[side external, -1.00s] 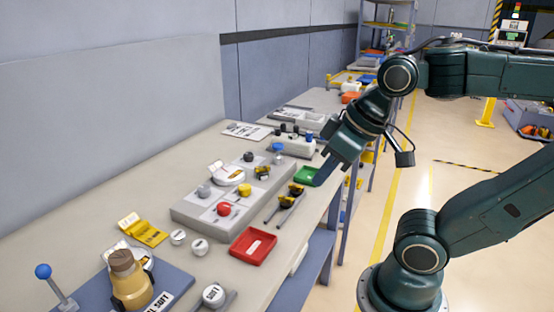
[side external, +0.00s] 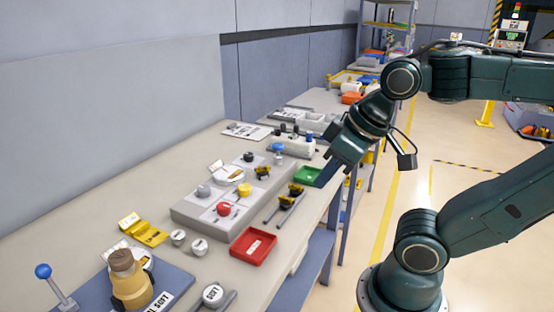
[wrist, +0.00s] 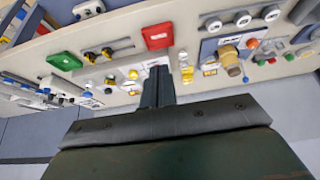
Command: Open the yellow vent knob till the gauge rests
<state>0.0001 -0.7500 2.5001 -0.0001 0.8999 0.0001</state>
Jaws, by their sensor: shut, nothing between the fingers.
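The yellow vent knob (side external: 244,189) stands on the grey block (side external: 190,224) on the bench, next to a red knob (side external: 224,209). A round white gauge (side external: 229,174) sits just behind it; its needle is too small to read. In the wrist view a small yellow knob (wrist: 133,75) shows left of my fingertips. My gripper (side external: 321,183) is shut and empty, near the bench's front edge beside the green tray, to the right of the knob and apart from it. In the wrist view its fingers (wrist: 158,73) lie together.
A green tray (side external: 307,175) is close to my fingers. A red tray (side external: 253,246) and black-and-yellow hand tools (side external: 291,198) lie in front of the block. Grey knobs (side external: 203,190) stand on the block.

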